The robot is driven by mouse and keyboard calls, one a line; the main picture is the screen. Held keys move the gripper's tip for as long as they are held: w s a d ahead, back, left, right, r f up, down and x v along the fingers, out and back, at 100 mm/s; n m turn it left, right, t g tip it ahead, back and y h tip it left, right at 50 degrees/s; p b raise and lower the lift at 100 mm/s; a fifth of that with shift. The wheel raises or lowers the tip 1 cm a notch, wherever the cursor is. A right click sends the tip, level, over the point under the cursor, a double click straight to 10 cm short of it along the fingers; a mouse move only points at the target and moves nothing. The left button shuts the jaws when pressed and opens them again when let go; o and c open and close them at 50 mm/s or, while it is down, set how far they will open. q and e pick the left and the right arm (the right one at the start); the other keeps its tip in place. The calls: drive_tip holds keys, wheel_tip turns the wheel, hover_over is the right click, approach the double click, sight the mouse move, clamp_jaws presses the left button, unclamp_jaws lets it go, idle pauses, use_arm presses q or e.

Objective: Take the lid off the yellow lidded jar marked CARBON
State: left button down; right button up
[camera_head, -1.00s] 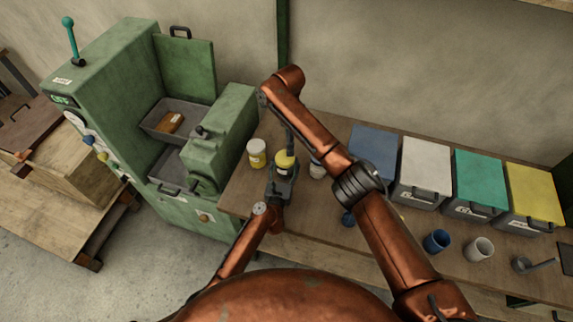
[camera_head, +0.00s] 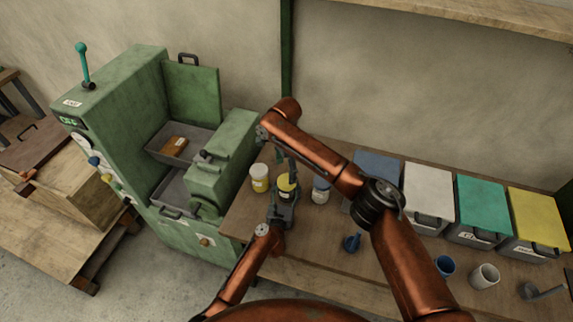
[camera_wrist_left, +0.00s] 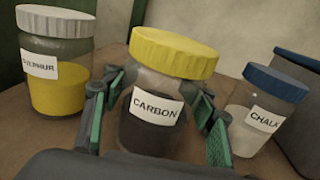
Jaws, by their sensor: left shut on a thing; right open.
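The jar marked CARBON (camera_wrist_left: 152,120) has dark contents and its yellow lid (camera_wrist_left: 174,52) on. It stands upright, with its label facing the left wrist camera. My left gripper (camera_wrist_left: 155,118) is shut on the jar's body, one finger on each side below the lid. In the head view the yellow lid (camera_head: 287,182) shows beyond my left gripper (camera_head: 284,196). My right gripper (camera_head: 287,160) is open and points down close above the lid, apart from it as far as I can tell. Its fingers are small and partly hidden there. It does not show in the left wrist view.
The white-lidded SULPHUR jar (camera_wrist_left: 56,60) stands left of the CARBON jar, and the blue-lidded CHALK jar (camera_wrist_left: 262,110) stands right. A green press (camera_head: 120,110) is at left. Lidded bins (camera_head: 428,190), a blue cup (camera_head: 443,265) and a pale cup (camera_head: 484,276) are at right.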

sight(286, 181)
use_arm(q)
drive_tip(key=shift+w+d, duration=0.1)
drive_tip(key=shift+w, duration=0.05)
use_arm(e)
wheel_tip(286, 181, down, 4)
drive_tip(key=shift+w+d+f, duration=0.1)
drive_tip(key=shift+d+f, duration=0.05)
use_arm(q)
drive_tip(key=shift+s+r, duration=0.15)
drive_tip(key=shift+s, duration=0.05)
use_arm(e)
drive_tip(key=shift+s+f, duration=0.2)
drive_tip(key=shift+f, duration=0.4)
use_arm(q)
drive_tip(key=shift+w, duration=0.2)
use_arm(e)
drive_tip(key=shift+w+f, duration=0.2)
drive_tip(key=shift+f, duration=0.2)
use_arm(q)
drive_tip(key=shift+s, duration=0.1)
use_arm(e)
drive_tip(key=shift+s+r, duration=0.1)
drive_tip(key=shift+c, duration=0.4)
